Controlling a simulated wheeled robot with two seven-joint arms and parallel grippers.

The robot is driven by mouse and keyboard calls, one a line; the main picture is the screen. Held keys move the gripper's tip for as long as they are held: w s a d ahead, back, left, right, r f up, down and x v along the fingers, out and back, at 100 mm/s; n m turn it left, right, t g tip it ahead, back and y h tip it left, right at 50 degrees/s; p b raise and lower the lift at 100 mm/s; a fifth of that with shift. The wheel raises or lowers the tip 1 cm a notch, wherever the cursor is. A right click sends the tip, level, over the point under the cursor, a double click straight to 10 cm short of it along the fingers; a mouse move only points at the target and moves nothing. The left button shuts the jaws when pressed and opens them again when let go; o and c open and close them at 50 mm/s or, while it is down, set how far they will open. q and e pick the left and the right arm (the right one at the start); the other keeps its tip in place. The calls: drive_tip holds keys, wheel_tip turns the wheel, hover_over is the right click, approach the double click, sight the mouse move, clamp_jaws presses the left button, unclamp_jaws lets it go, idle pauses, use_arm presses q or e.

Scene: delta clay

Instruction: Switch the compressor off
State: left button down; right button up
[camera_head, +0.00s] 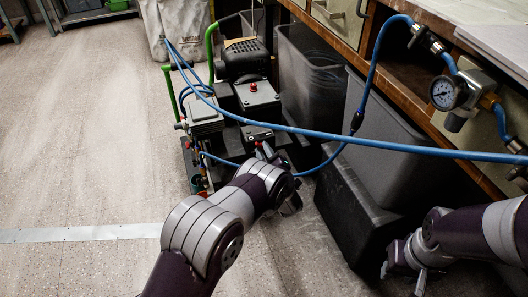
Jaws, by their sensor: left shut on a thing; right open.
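The compressor (250,93) stands on the floor at the upper middle, a dark motor unit with green handles and a small red knob on top. My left gripper (268,153) is at the compressor's near side, shut on a small part of it. My own arm and wrist hide most of the fingers and the part they hold, so I cannot tell which part it is. My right gripper (402,275) is open and empty at the lower right, away from the compressor and near the dark bin.
Grey and black bins (372,150) stand close on the compressor's right. A whitish sack (178,28) is behind it. The floor on the left is clear.

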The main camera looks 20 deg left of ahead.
use_arm(q)
drive_tip(key=c, duration=1.2)
unclamp_jaws()
drive_tip(key=shift+s+d, duration=0.1)
drive_tip(key=shift+s, duration=0.05)
drive_tip(key=p+v, duration=0.6)
drive_tip(key=v, duration=0.6)
drive_tip(key=shift+s, duration=0.15)
drive_tip(key=shift+d+f, duration=0.1)
